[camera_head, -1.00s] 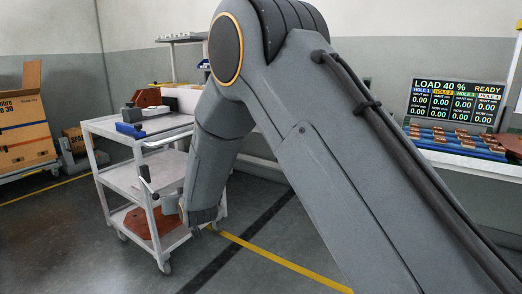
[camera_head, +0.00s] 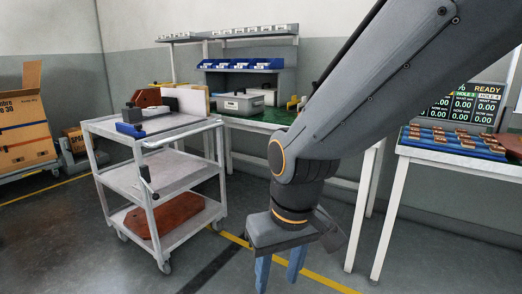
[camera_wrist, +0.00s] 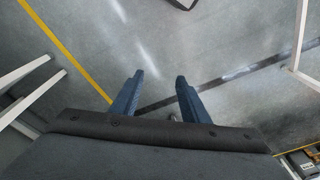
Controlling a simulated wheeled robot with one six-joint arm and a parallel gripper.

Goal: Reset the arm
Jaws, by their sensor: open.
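My gripper (camera_head: 281,272) hangs from my arm over the floor in the head view, to the right of the cart. Its two blue fingers point down and stand apart with nothing between them. In the wrist view my gripper (camera_wrist: 157,92) is also open and empty above the bare grey floor. The lower end of the fingers reaches the bottom edge of the head view. My arm crosses the upper right of that view and hides part of the benches and the screen.
A three-shelf cart (camera_head: 168,178) stands at the left, with a brown part (camera_head: 147,97) on top and a brown plate (camera_head: 165,212) on its lowest shelf. A workbench (camera_head: 265,127) with blue bins (camera_head: 240,63) stands behind. A bench (camera_head: 415,155) with a screen (camera_head: 470,105) is right.

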